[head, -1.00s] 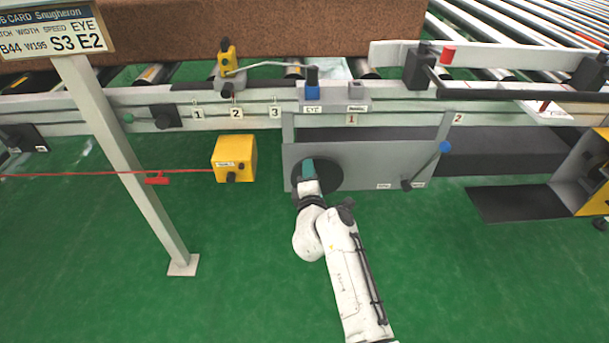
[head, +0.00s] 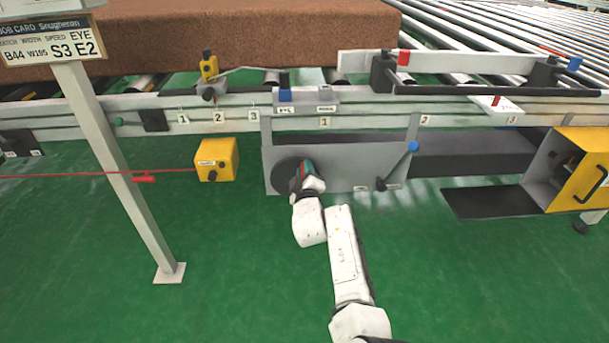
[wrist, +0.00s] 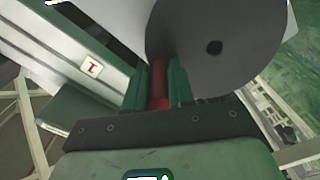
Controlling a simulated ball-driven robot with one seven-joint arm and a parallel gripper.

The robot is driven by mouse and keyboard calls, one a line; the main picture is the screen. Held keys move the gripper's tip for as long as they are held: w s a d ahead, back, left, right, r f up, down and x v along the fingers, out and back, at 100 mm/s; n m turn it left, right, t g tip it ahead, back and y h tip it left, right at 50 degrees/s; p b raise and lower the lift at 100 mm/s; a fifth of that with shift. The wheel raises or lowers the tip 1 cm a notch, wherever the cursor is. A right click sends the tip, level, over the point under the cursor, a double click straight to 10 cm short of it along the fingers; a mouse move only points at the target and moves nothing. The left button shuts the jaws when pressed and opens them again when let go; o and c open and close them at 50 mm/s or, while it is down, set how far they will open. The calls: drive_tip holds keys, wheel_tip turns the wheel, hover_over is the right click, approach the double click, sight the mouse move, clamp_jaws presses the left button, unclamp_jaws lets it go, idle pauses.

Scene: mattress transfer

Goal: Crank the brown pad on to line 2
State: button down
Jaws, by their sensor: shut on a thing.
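The brown pad (head: 250,38) lies on the roller conveyor at the upper left. Its right end, in the picture, falls between the red 1 plate (head: 325,122) and the red 2 plate (head: 424,120) on the rail. The dark crank disc (head: 284,177) sits on the grey panel below the rail. My gripper (head: 304,169) is at the upper right part of this disc. In the wrist view my green fingers (wrist: 159,88) are shut on the red crank handle (wrist: 159,82), beside the grey disc face (wrist: 225,75) with its dark hub.
A blue-knobbed lever (head: 400,163) is on the panel's right side. A yellow box (head: 217,160) hangs left of the panel. A sign post (head: 120,170) and a red cord (head: 70,174) stand at the left. A yellow cabinet (head: 575,172) is at right. The green floor is clear in front.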

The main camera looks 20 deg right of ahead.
drive_tip(key=shift+s+d+f+m, duration=0.15)
drive_tip(key=shift+d+m, duration=0.1)
drive_tip(key=shift+m, duration=0.25)
drive_tip(key=shift+f, duration=0.1)
drive_tip(key=c, duration=1)
unclamp_jaws()
drive_tip(key=shift+s+a+p, duration=0.2)
drive_tip(key=shift+s+p, duration=0.2)
drive_tip(key=shift+p, duration=0.2)
drive_tip(key=shift+p+v, duration=2.05)
drive_tip(key=shift+v, duration=2.85)
